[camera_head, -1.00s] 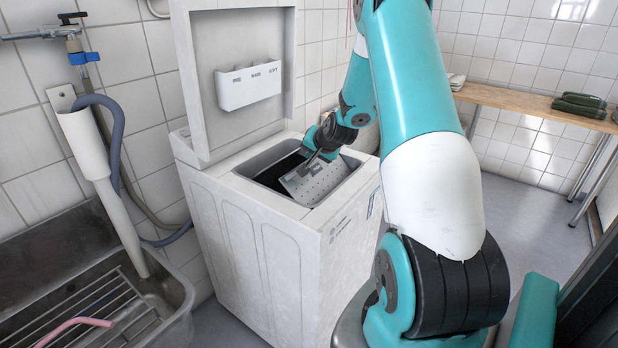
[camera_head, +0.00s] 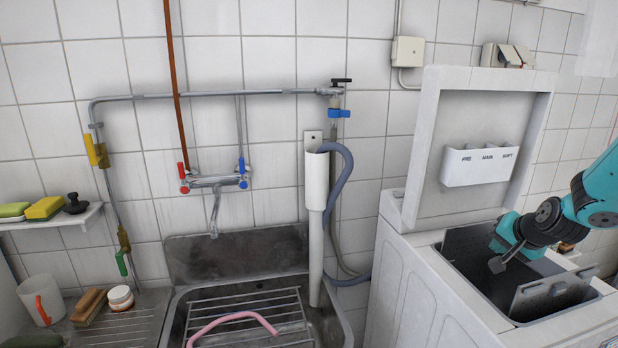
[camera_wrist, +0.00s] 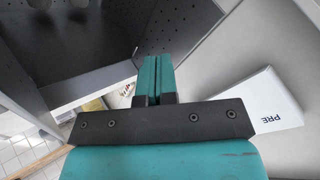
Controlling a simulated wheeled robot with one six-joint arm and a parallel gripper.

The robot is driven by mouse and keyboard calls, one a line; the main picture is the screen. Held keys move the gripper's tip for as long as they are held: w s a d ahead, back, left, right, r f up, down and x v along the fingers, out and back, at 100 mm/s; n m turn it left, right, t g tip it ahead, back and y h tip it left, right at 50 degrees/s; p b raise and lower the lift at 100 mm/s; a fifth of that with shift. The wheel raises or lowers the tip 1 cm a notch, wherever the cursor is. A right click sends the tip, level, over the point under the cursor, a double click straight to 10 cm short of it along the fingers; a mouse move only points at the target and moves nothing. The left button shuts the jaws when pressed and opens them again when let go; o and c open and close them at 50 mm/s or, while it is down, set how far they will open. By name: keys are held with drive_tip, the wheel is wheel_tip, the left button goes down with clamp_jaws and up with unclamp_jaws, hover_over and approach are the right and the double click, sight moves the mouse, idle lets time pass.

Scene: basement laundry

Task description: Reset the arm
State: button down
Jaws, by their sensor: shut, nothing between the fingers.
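My gripper (camera_head: 498,264) is at the right of the head view, over the open top of the white washing machine (camera_head: 430,290). Its fingers are shut with nothing between them. In the wrist view, the two teal fingers (camera_wrist: 153,72) lie side by side. The perforated metal drum flap (camera_head: 552,290) stands tilted in the opening, to the right of the fingertips; I cannot tell the exact gap. The raised lid (camera_head: 430,150) stands behind my gripper. The lower drum is dark and partly hidden.
The lid's white dispenser (camera_head: 485,165) also shows close by in the wrist view (camera_wrist: 270,100). A metal sink (camera_head: 240,245) with a rack and pink hose (camera_head: 235,318) is left of the machine. A grey hose (camera_head: 345,180) hangs between them. A shelf (camera_head: 50,220) holds sponges.

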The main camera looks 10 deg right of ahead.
drive_tip(key=s+a+r+n+g+y+p, duration=0.1)
drive_tip(key=s+a+r+n+y, duration=0.2)
drive_tip(key=a, duration=0.5)
drive_tip(key=s+a+r+n+g+p, duration=0.15)
drive_tip(key=a+r, duration=0.25)
drive_tip(key=a, duration=0.5)
drive_tip(key=s+a+r+n+g+y, duration=0.1)
drive_tip(key=s+a+r+n+y, duration=0.2)
drive_tip(key=a, duration=0.5)
drive_tip(key=s+a+r+n+g, duration=0.1)
drive_tip(key=s+a+r+n, duration=0.1)
drive_tip(key=s, duration=0.5)
drive_tip(key=s+a+r+n+g+p, duration=0.1)
drive_tip(key=s+a+r+n+g, duration=0.1)
drive_tip(key=s+a+n, duration=0.2)
drive_tip(key=s+a+r+n+g+h+p, duration=0.1)
drive_tip(key=s+a+r+n+g, duration=0.1)
drive_tip(key=s+a, duration=0.4)
drive_tip(key=s+r+n, duration=0.1)
drive_tip(key=s+n, duration=0.1)
drive_tip(key=s, duration=0.2)
drive_tip(key=shift+s, duration=0.2)
